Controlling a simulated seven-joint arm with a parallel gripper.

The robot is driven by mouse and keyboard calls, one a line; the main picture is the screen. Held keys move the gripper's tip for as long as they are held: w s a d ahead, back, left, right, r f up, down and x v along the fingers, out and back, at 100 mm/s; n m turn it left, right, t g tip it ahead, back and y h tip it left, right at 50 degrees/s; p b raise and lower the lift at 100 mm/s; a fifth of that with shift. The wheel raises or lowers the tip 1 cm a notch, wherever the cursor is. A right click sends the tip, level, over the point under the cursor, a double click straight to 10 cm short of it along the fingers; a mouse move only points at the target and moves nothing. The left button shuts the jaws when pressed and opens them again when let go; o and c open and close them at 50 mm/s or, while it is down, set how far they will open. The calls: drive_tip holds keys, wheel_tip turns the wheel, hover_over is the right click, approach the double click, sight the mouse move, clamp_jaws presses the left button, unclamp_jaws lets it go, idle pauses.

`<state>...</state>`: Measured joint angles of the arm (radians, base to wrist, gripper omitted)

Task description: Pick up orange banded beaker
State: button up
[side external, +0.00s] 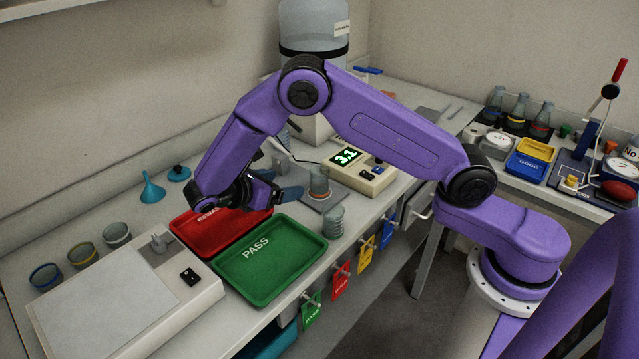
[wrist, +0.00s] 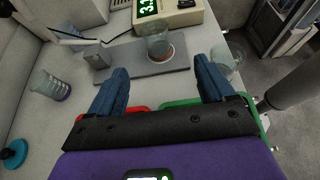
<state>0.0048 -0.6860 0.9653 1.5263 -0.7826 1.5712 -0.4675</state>
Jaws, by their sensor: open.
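A clear beaker with an orange-red ring near its base (side external: 319,182) stands upright on the grey plate in front of the digital readout. It also shows in the wrist view (wrist: 157,41), ahead of and between my fingers. My gripper (side external: 279,184) is open and empty, above the red tray and left of this beaker, apart from it. In the wrist view its two blue fingers (wrist: 160,70) are spread wide.
Another clear beaker (side external: 332,222) stands right of the green PASS tray (side external: 270,288), near the bench edge. A red tray (side external: 187,229) lies beside it. The readout box (side external: 372,177) is behind the grey plate (wrist: 118,65). A blue funnel (side external: 152,190) is at the back.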

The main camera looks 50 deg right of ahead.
sight(324, 174)
drive_tip(key=x, duration=1.2)
drive_tip(key=w+x, duration=0.1)
drive_tip(key=x, duration=0.5)
drive_tip(key=shift+r, duration=0.1)
drive_tip(key=shift+c, duration=0.3)
drive_tip(key=c, duration=1.1)
drive_tip(key=shift+c, duration=0.2)
drive_tip(key=shift+r, duration=0.2)
